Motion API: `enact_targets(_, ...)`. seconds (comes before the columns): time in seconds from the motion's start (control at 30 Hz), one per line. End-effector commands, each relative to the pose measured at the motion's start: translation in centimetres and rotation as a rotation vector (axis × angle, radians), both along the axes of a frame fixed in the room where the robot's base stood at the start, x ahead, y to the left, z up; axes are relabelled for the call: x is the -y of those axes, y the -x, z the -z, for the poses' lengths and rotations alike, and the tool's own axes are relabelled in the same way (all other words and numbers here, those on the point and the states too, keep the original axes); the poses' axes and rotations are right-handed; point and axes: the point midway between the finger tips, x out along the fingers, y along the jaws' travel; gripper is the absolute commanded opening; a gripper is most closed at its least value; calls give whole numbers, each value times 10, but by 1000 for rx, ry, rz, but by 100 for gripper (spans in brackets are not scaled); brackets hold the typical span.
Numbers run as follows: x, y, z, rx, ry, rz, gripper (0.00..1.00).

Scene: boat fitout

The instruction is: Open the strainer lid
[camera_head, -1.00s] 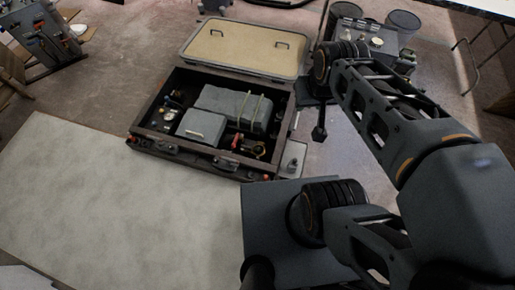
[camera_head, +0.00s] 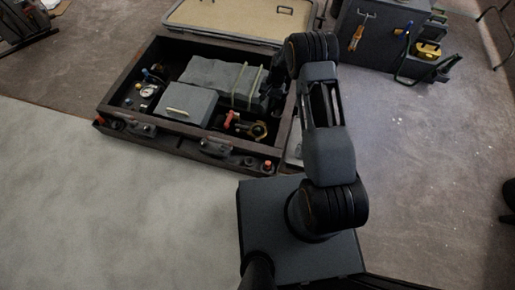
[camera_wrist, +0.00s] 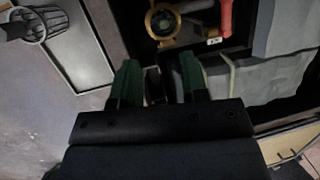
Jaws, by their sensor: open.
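A round brass fitting (camera_head: 257,130), which looks like the strainer, sits in the front right corner of the open box (camera_head: 122,134). In the wrist view the brass fitting (camera_wrist: 168,24) is at the top, with a dark round centre; whether its lid is up or down I cannot tell. My gripper (camera_wrist: 157,82) has two green fingers apart with nothing seen gripped between them. It is above the right part of the box, with the brass fitting beyond its fingertips. In the head view my arm hides most of the gripper.
A red handle (camera_head: 230,119) is close beside the brass fitting. A grey box (camera_head: 186,104) and a strapped grey block (camera_head: 215,76) fill the middle. A mesh basket (camera_wrist: 42,22) is outside the box in the wrist view.

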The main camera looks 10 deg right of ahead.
Motion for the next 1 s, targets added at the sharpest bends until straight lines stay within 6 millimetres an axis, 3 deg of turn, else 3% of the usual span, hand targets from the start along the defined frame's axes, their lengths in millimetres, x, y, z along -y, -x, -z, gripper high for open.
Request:
enact_targets(0.03, -2, 2, 45, -24, -6, 13, 41)
enact_targets(0.1, -4, 5, 79, -47, -12, 30, 41)
enact_targets(0.2, -6, 9, 114, -72, -19, 49, 41)
enact_targets(0.47, -11, 19, 159, -98, -24, 69, 41)
enact_targets(1.0, -41, 44, 247, -98, -24, 68, 41)
